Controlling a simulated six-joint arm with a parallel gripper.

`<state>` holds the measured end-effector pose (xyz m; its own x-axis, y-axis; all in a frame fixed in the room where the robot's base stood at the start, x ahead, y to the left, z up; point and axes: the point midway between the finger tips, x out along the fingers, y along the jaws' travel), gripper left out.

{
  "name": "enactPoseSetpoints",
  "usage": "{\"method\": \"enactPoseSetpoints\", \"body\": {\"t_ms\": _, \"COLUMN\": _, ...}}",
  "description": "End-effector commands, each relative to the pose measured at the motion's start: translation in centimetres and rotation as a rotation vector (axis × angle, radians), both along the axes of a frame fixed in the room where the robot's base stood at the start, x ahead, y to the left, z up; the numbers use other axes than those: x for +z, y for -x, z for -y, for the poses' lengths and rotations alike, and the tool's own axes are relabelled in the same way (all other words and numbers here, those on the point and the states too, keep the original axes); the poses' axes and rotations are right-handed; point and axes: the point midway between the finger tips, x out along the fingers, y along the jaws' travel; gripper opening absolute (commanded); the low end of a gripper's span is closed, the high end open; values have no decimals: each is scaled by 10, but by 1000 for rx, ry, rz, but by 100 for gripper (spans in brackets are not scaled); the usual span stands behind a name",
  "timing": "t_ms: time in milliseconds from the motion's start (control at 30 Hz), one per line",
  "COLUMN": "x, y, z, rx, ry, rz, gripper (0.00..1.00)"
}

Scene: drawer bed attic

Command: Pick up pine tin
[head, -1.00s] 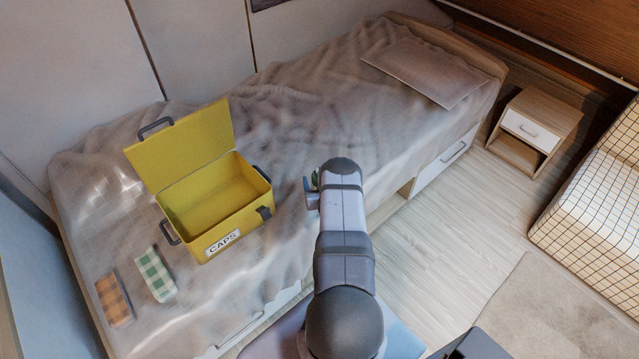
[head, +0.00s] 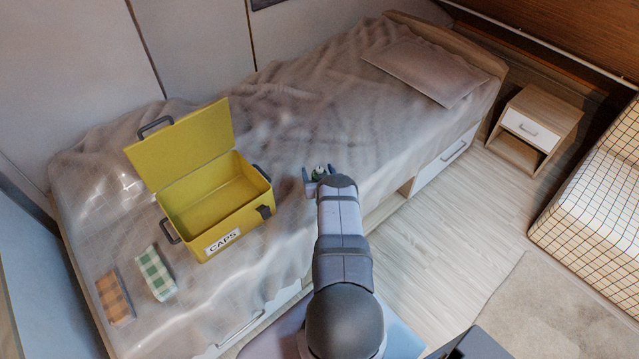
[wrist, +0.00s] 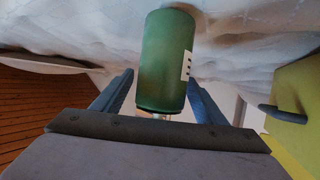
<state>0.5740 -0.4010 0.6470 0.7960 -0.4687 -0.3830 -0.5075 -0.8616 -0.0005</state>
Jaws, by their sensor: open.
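The pine tin is a dark green cylinder (wrist: 165,60) with a small white label on its side. In the wrist view it is against the bed's grey cover, between my gripper's two blue fingers (wrist: 161,80). The fingers are apart, one on each side of it, and I cannot tell whether either touches it. In the head view only a small green part of the tin (head: 319,172) shows between the fingertips of my gripper (head: 320,170); my arm hides the rest.
An open yellow box (head: 187,217) labelled CAPS stands on the bed left of my gripper. A pillow (head: 425,72) lies at the far end. The cover between box and pillow is clear.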

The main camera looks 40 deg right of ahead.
Motion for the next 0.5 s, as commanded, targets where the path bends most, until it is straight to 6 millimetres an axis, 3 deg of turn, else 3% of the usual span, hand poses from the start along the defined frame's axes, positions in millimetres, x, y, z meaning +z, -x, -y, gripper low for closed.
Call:
{"method": "enactPoseSetpoints", "body": {"t_ms": 467, "x": -3, "y": -7, "z": 4, "rx": 0, "ry": 0, "rz": 0, "gripper": 66}}
{"method": "enactPoseSetpoints", "body": {"t_ms": 500, "x": -3, "y": -7, "z": 4, "rx": 0, "ry": 0, "rz": 0, "gripper": 57}}
